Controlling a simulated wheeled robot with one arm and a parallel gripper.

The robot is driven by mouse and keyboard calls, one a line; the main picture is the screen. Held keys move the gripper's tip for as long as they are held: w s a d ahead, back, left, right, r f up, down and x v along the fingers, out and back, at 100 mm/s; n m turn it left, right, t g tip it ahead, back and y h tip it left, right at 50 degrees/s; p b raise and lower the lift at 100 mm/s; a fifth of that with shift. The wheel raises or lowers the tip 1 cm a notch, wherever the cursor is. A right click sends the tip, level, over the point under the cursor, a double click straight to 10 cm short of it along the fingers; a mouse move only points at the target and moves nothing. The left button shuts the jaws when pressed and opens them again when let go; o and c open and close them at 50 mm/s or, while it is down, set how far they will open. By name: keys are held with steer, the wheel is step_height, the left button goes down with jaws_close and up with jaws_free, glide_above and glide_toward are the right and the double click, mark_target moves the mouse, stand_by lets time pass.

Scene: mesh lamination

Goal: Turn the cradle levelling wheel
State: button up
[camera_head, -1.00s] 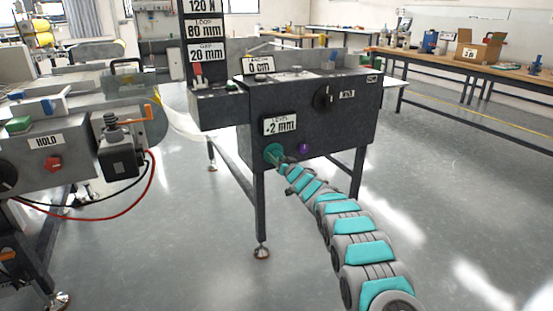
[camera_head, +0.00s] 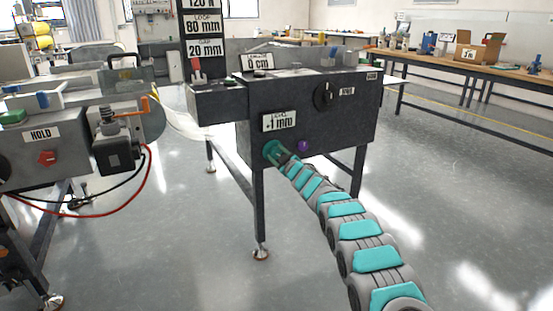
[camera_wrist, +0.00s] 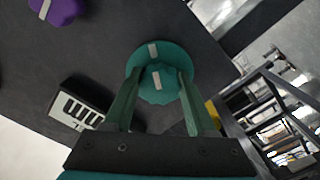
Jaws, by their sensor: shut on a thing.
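The cradle levelling wheel (camera_head: 271,152) is a teal knob low on the front of the dark machine box (camera_head: 345,110). In the wrist view the wheel (camera_wrist: 160,55) shows a round flange and a lobed hub, each with a pale mark. My gripper (camera_wrist: 159,90) has its two green fingers closed on either side of the hub. In the head view my gripper (camera_head: 281,158) reaches the wheel from the lower right. The level display (camera_head: 279,121) above the wheel appears to read -1 mm.
A purple knob (camera_head: 303,146) sits just right of the wheel, and it also shows in the wrist view (camera_wrist: 57,10). A black dial (camera_head: 323,95) is higher on the box. A neighbouring machine with a HOLD label (camera_head: 42,135) stands at left. Open floor lies at right.

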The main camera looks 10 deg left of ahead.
steer(key=n+b, duration=0.2)
steer(key=n, duration=0.3)
steer(key=shift+f, duration=0.15)
steer(key=shift+n+b, duration=0.85)
steer(key=shift+n, duration=0.85)
steer(key=shift+r, duration=0.2)
steer(key=o, duration=1.4)
steer(key=shift+c, duration=0.2)
steer(key=shift+d, duration=0.1)
